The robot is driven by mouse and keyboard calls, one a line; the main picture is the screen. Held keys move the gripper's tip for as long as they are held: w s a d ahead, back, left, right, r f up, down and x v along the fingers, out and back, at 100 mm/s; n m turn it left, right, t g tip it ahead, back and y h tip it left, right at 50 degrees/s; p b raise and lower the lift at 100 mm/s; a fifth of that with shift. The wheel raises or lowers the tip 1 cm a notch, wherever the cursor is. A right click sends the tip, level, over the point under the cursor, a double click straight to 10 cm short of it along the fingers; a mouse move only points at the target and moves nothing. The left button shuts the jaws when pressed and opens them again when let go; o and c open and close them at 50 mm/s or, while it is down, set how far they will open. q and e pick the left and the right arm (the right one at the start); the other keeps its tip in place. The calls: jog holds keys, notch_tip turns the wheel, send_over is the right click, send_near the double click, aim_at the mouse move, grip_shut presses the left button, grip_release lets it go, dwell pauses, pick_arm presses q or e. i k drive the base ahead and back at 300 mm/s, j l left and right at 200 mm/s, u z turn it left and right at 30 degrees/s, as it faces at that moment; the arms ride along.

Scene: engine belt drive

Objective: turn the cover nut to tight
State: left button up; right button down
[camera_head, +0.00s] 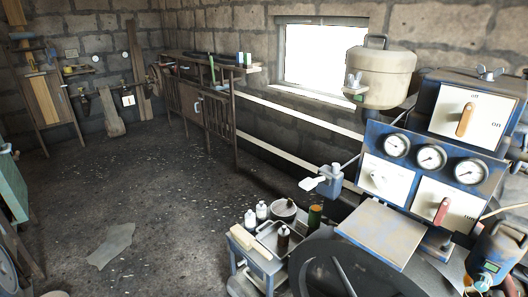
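A wing-shaped nut (490,74) sits on top of the blue engine control box (445,120) at the upper right. Another small winged fitting (354,84) is on the left side of the beige tank (381,78). I cannot tell from this view which one is the cover nut, or how tight either is. The box front has an orange-handled switch (465,119), a red-handled switch (441,211) and three round gauges (430,158). Neither of my grippers is in view.
A dark wheel (340,270) stands at the bottom centre. A small grey cart (262,262) with bottles and tins is left of it. A blue can (497,256) is at the lower right. The floor on the left is mostly clear.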

aim_at(486, 76)
jog(key=z, duration=1.4)
